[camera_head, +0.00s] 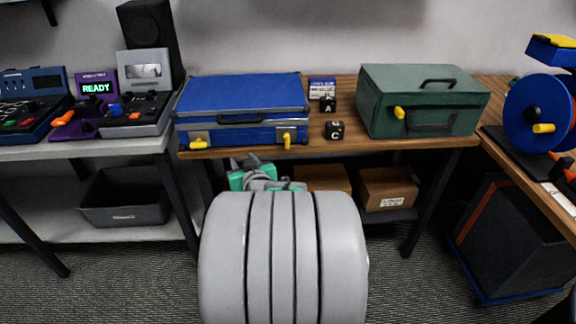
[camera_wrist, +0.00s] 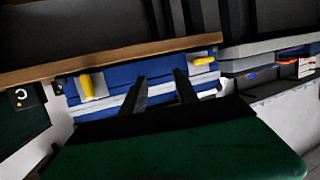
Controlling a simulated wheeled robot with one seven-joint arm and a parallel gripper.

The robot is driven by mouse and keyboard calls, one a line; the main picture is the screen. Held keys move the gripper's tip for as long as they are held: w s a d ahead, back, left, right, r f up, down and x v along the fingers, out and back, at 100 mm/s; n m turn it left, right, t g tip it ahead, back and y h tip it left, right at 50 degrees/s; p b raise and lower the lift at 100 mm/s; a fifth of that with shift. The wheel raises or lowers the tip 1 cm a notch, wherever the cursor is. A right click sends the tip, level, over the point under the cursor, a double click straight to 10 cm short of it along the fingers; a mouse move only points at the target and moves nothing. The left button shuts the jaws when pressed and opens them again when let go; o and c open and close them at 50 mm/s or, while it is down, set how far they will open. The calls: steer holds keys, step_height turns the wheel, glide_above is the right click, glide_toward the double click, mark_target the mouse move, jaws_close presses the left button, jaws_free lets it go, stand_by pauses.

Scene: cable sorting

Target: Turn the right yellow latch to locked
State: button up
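The blue case (camera_head: 243,105) lies closed on the wooden table, with two yellow latches on its front. The right yellow latch (camera_head: 287,140) hangs roughly upright; the left yellow latch (camera_head: 194,143) lies nearly level. The wrist view is turned over, so the right latch (camera_wrist: 87,85) shows at left and the left latch (camera_wrist: 205,61) at right. My gripper (camera_wrist: 160,77) is open and empty, its two dark fingers pointing toward the case front between the latches. It touches neither latch.
A green box (camera_head: 420,100) with its own yellow latch stands at right on the table. Black lettered cubes (camera_head: 334,130) sit between it and the case. Cardboard boxes (camera_head: 387,188) lie on the shelf below. Consoles (camera_head: 145,105) stand on the left bench.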

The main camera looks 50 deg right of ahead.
mark_target(287, 140)
steer(key=s+d+m+h+b, duration=0.2)
steer(key=s+d+m+h, duration=0.3)
steer(key=s+d, duration=0.4)
steer(key=shift+n+g+h, duration=0.4)
steer(key=shift+n, duration=0.3)
steer(key=x, duration=0.4)
steer(key=p+x, duration=0.1)
steer(key=x, duration=0.2)
steer(key=shift+w+d+f, duration=0.2)
steer(key=shift+w+d, duration=0.05)
steer(key=shift+w, duration=0.05)
steer(key=shift+w+d, duration=0.3)
steer(key=shift+d, duration=0.05)
jaws_close()
